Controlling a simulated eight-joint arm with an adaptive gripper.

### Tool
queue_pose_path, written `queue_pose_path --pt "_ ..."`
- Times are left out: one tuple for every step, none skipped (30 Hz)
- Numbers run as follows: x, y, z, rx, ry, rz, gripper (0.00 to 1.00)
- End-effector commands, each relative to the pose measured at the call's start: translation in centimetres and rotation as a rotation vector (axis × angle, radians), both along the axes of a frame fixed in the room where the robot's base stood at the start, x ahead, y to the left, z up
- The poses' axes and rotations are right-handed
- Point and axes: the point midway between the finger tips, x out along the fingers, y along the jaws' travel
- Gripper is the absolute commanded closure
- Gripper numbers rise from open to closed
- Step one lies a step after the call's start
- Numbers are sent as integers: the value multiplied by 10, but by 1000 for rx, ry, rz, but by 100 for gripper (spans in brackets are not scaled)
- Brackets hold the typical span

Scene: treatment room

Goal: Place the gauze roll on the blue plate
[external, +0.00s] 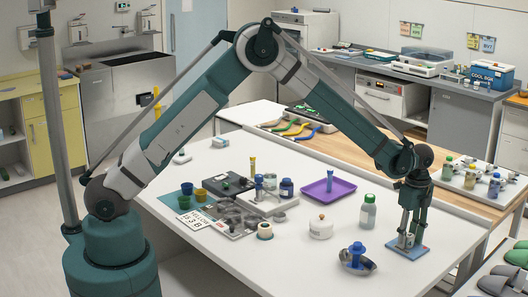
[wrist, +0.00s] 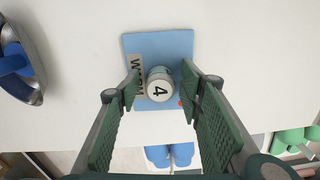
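The blue plate (wrist: 158,42) is a flat light-blue square with a partly hidden lettered label strip. It lies near the table's right front edge in the external view (external: 420,249). A small white cylinder marked 4 (wrist: 160,84), which may be the gauze roll, stands on the plate. My gripper (wrist: 159,90) points down over the plate, its two green-padded fingers on either side of the cylinder. Narrow gaps show between fingers and cylinder, so the gripper looks open. In the external view my gripper (external: 406,240) mostly hides the cylinder.
A grey dish with a blue-handled item (external: 357,259) lies left of the plate. A green-capped bottle (external: 368,212), a white lidded jar (external: 321,227) and a purple tray (external: 328,190) stand further back.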

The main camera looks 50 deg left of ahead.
Motion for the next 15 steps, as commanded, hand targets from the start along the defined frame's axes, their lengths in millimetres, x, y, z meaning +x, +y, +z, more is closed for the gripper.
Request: queue_pose_path --pt "0 0 0 0 0 0 63" --pt "0 0 0 0 0 0 63" --pt "0 0 0 0 0 0 63" --pt "0 0 0 0 0 0 63" --pt "0 0 0 0 0 0 63" --pt "0 0 0 0 0 0 63" --pt "0 0 0 0 0 0 63" --pt "0 0 1 0 0 0 63" --pt "0 0 1 0 0 0 63" --pt "0 0 2 0 0 0 63" --pt "0 0 2 0 0 0 63" --pt "0 0 4 0 0 0 63" --pt "0 0 5 0 0 0 63" --pt "0 0 7 0 0 0 63" --pt "0 0 10 0 0 0 63"
